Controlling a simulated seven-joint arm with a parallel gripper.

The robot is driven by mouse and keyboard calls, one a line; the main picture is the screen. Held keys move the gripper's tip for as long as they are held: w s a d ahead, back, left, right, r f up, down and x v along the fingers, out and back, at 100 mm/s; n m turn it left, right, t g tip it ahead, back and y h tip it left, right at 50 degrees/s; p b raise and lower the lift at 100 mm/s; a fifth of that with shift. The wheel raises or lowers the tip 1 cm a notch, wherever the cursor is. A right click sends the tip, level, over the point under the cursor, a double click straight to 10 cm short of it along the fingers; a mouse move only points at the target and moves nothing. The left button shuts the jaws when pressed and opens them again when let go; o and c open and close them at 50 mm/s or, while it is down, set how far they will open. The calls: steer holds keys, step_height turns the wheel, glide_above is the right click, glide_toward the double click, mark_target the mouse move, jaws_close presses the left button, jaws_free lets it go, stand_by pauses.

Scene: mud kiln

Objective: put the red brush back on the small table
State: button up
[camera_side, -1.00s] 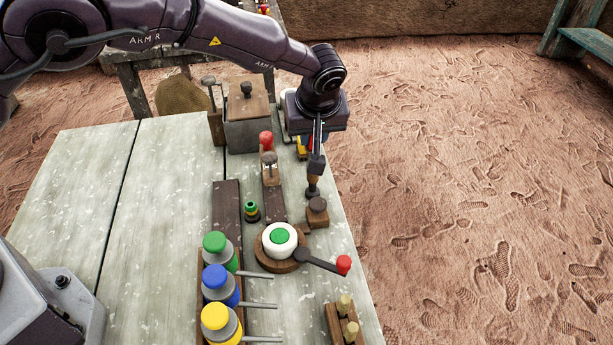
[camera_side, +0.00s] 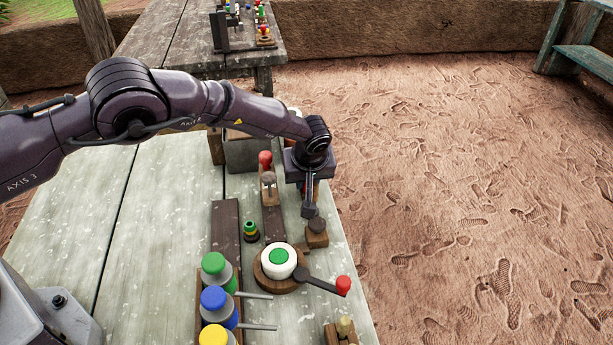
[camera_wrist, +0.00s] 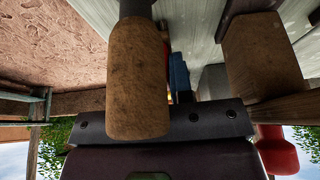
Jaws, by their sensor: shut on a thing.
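My gripper (camera_side: 309,211) points down over the right edge of the near table, just above and left of a small wooden block with a dark knob (camera_side: 317,226). Its jaws are shut on a brown wooden handle (camera_wrist: 138,80) with a dark end, which fills the left middle of the wrist view. In the side view the handle is hidden by the fingers and block. I cannot pick out a red brush; a bit of red shows behind the gripper. A farther wooden table (camera_side: 205,35) stands at the back; I cannot tell if it is the small table.
A red-knobbed wooden piece (camera_side: 265,160) stands left of my gripper. In front are a white disc with a green centre (camera_side: 279,261) and a red-tipped lever (camera_side: 343,285). Green, blue and yellow knobs stand front left. The table's left side is bare.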

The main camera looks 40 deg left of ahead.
steer(key=shift+f, duration=0.15)
steer(key=o, duration=0.8)
steer(key=shift+o, duration=0.2)
